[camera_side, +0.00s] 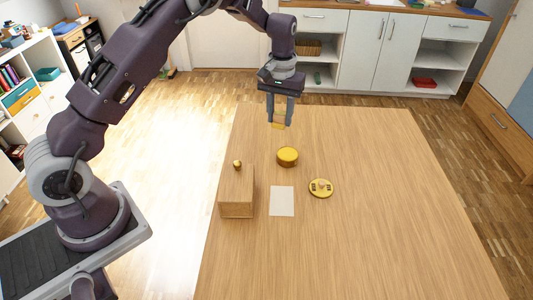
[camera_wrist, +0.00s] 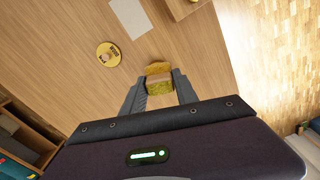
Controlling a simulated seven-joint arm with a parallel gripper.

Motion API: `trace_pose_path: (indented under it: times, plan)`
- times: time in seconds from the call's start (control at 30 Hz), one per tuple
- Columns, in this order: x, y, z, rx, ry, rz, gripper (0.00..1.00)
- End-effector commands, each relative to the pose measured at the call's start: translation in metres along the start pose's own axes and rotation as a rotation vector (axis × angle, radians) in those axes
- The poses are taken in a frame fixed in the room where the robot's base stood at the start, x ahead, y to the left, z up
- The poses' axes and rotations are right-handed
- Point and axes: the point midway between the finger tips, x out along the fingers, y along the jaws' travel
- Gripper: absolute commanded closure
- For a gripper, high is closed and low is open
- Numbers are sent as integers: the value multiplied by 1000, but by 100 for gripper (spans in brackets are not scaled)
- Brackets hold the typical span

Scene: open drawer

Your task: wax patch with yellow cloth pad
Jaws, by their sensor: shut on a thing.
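My gripper (camera_side: 281,117) is shut on a yellow cloth pad (camera_side: 278,125) with a paler tan upper part. It holds the pad in the air above the far part of the table, apart from the tabletop. The pad also shows between the fingers in the wrist view (camera_wrist: 160,87). A round yellow tin (camera_side: 288,156) stands on the table, nearer the side camera than the pad. A yellow shape just beyond the pad in the wrist view may be this tin, partly hidden. A pale, flat rectangular patch (camera_side: 282,201) lies on the table; it also shows in the wrist view (camera_wrist: 130,17).
A wooden box (camera_side: 237,195) with a gold knob (camera_side: 237,163) stands left of the patch. The table's right and near parts are clear.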

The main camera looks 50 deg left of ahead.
Motion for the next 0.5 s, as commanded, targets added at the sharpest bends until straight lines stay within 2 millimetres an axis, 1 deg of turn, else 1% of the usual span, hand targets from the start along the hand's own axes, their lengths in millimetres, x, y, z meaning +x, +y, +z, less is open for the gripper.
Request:
trace_pose_path:
  times: [0.03,0.1,0.2,0.3,0.37,0.4,0.47,0.5]
  plan:
    - [-20,-3,20,81,2,5,97]
    - [-40,-10,49,207,0,7,97]
    - [-59,-18,86,362,-2,9,97]
    - [-67,-24,108,457,-5,10,97]
    - [-64,-22,115,484,-7,6,97]
    - [-55,-17,117,492,-9,2,97]
    - [-34,-5,120,491,-13,-7,97]
    - [-16,5,123,485,-13,-12,97]
